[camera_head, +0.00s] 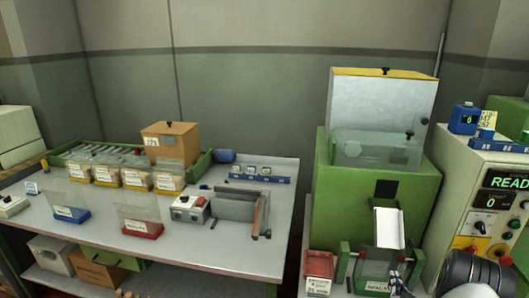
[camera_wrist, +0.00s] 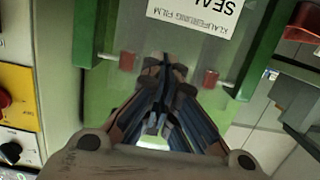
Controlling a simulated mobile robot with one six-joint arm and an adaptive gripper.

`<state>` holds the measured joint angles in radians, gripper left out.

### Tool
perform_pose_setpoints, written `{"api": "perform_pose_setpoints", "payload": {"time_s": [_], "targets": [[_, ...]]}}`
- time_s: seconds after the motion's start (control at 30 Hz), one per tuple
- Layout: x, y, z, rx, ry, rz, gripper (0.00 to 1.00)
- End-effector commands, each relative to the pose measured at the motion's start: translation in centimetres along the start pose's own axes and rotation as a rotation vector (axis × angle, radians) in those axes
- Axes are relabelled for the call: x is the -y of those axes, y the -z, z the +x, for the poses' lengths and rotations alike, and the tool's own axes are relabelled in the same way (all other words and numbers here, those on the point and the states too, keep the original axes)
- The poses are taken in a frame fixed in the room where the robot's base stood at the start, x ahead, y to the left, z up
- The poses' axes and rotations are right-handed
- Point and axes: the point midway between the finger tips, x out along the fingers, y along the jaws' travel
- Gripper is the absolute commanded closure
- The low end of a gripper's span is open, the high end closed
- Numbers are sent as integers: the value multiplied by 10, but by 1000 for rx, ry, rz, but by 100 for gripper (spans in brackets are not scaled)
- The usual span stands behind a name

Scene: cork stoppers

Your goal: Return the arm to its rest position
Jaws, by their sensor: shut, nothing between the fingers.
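My gripper (camera_wrist: 165,68) fills the middle of the wrist view with its fingers drawn together and nothing between them. Its tips point at a green, partly clear panel with a white label (camera_wrist: 196,14) above them. I cannot tell whether the tips touch the panel. In the head view my gripper (camera_head: 397,284) shows small at the bottom edge, in front of a clear-fronted bin (camera_head: 372,271) at the foot of the green machine (camera_head: 340,200). My dark, rounded arm link is at the lower right, and the rest of the arm is out of frame.
A control cabinet (camera_head: 462,185) with a display stands close on the right. A red bin (camera_head: 319,268) is left of the chute (camera_head: 389,228). The grey table (camera_head: 110,240) at left carries trays, boxes and a metal fixture (camera_head: 236,207). Green posts (camera_wrist: 258,50) flank my gripper.

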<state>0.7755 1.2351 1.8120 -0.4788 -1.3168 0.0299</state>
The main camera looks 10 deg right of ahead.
Motion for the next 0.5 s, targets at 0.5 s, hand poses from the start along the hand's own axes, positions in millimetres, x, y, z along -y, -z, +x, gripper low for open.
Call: {"api": "perform_pose_setpoints", "payload": {"time_s": [0.5], "targets": [[103,188,-26,337,18,-144,100]]}}
